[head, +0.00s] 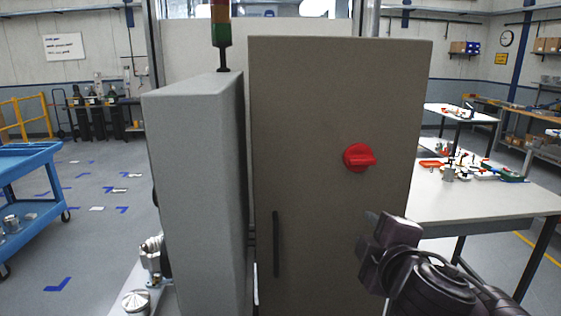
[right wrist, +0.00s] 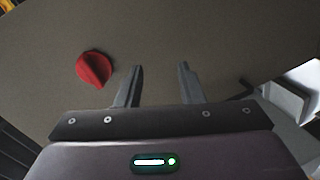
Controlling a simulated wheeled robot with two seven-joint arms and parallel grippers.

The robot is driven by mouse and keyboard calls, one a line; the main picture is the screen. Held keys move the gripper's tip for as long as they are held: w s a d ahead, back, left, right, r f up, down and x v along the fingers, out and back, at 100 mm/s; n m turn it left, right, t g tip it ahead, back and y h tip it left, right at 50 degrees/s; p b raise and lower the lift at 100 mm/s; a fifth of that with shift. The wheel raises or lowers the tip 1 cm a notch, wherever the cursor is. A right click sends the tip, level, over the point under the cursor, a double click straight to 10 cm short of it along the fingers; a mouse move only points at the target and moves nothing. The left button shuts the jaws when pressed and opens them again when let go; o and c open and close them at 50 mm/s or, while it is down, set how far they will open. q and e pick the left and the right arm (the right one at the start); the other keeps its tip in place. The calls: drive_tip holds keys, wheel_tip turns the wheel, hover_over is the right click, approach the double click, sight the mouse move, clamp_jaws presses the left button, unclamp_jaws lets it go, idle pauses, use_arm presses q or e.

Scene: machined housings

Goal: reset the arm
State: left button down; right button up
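My right gripper (head: 376,240) is in front of the lower right part of a grey-brown cabinet door (head: 310,120). In the right wrist view its two fingers (right wrist: 160,85) are apart with nothing between them, facing the door panel. A red rotary knob (head: 359,158) sits on the door, above and left of the gripper in the head view. It also shows left of the fingers in the right wrist view (right wrist: 95,68). The gripper is apart from the knob. A dark vertical handle (head: 276,244) is on the door's lower left. My left gripper is not in view.
A lighter grey cabinet body or panel (head: 195,190) stands left of the door. A white table (head: 475,200) with small parts is at the right. A blue cart (head: 30,160) stands at the far left. Metal parts (head: 137,300) lie at the lower left. Floor between cart and cabinet is mostly clear.

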drive_tip(key=s+d+f+m+g, duration=0.1)
drive_tip(key=s+f+m+g, duration=0.25)
drive_tip(key=f, duration=0.65)
drive_tip(key=s+f+m+g, duration=0.3)
drive_tip(key=s+f+m, duration=0.1)
drive_tip(key=f, duration=0.6)
drive_tip(key=s+d+f+m+g, duration=0.2)
drive_tip(key=s+f+m+g, duration=0.4)
drive_tip(key=s+f, duration=0.65)
drive_tip(key=s+f+b, duration=0.3)
drive_tip(key=f, duration=3.2)
drive_tip(key=s+d+f+g+b, duration=0.2)
drive_tip(key=s+d+f, duration=0.1)
drive_tip(key=s+f, duration=1.5)
drive_tip(key=shift+s+f+n+b, duration=0.15)
drive_tip(key=shift+s+n+b, duration=0.2)
drive_tip(key=shift+n, duration=0.1)
drive_tip(key=shift+d, duration=0.1)
